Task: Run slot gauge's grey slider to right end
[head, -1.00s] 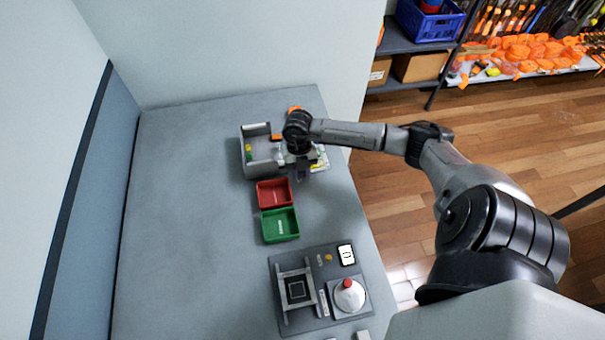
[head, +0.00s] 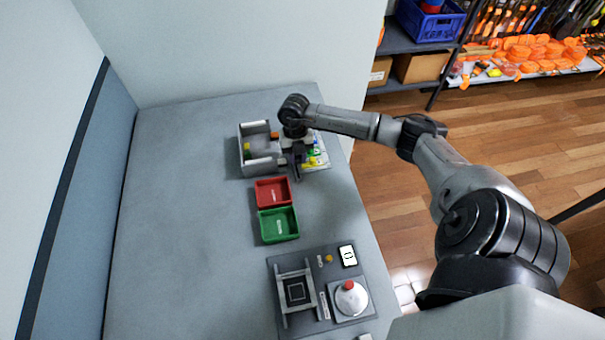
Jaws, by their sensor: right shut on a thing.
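My right gripper (head: 298,172) is at the far end of the table, pointing down between the grey open box and a pale board with coloured pieces. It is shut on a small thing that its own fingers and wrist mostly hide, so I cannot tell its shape. I cannot clearly make out the slot gauge or its grey slider in the head view. The pale board (head: 321,163), with yellow, green and blue pieces, lies just right of the gripper and is partly covered by it. My left gripper is not in view.
The grey open box (head: 262,168) stands left of the gripper. A red tray (head: 272,192) and a green tray (head: 279,224) sit nearer. A dark panel (head: 285,258) with a frame, a red-knobbed dome (head: 351,297) and a white card is at the front. The table's left side is clear.

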